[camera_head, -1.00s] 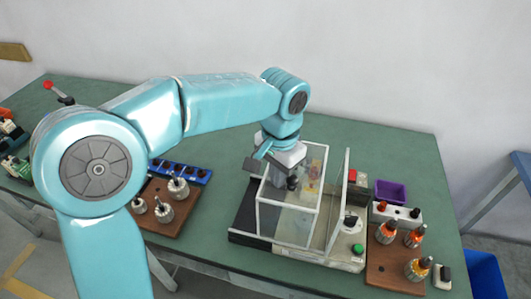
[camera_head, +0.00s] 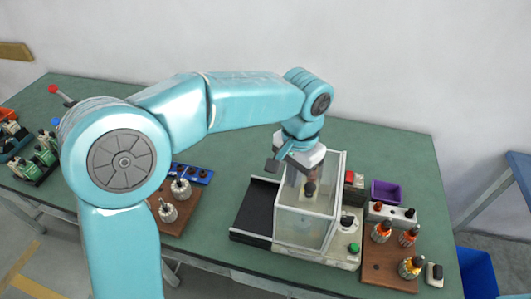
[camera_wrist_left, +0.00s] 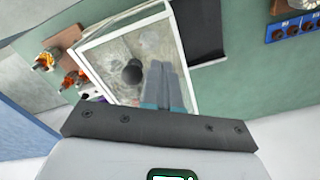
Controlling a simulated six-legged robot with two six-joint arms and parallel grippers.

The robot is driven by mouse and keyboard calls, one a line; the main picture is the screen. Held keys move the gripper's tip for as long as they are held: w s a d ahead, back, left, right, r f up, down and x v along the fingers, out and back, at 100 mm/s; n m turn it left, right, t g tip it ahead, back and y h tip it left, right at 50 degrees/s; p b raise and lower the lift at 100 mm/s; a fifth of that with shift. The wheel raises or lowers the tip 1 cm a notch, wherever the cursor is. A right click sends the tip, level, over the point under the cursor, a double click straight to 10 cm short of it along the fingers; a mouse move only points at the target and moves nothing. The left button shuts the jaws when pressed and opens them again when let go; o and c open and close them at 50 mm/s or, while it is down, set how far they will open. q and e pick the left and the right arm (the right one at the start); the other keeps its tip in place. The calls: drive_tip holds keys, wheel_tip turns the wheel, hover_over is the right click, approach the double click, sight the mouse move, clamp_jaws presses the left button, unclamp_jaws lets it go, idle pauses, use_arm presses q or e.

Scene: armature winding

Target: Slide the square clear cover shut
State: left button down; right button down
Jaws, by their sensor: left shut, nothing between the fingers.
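The square clear cover (camera_head: 300,228) is a see-through box with pale edges on a machine at the middle-right of the bench. Its right side is up against the upright clear panel, with no clear gap visible. A dark round knob (camera_head: 310,187) shows at the cover. My left gripper (camera_head: 305,172) is shut and empty, reaching down over the cover close to the knob. In the left wrist view the shut fingers (camera_wrist_left: 163,82) lie over the cover (camera_wrist_left: 153,45), beside the knob (camera_wrist_left: 132,72); contact cannot be told. My right gripper is not in view.
A bare black bed (camera_head: 256,207) lies left of the cover. A green button (camera_head: 354,248) sits at the machine's front right. A wooden board (camera_head: 385,272) with orange-wound armatures and a purple bin (camera_head: 387,191) stand right. Another board (camera_head: 185,222) with armatures lies left.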

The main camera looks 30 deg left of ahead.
use_arm(q)
drive_tip(key=r+p, duration=0.1)
drive_tip(key=r, duration=0.1)
drive_tip(key=a+r+p, duration=0.1)
drive_tip(key=r+p, duration=0.1)
drive_tip(key=shift+s+a+r, duration=0.2)
drive_tip(key=shift+r, duration=0.15)
drive_tip(key=shift+w, duration=0.15)
drive_tip(key=shift+s, duration=0.2)
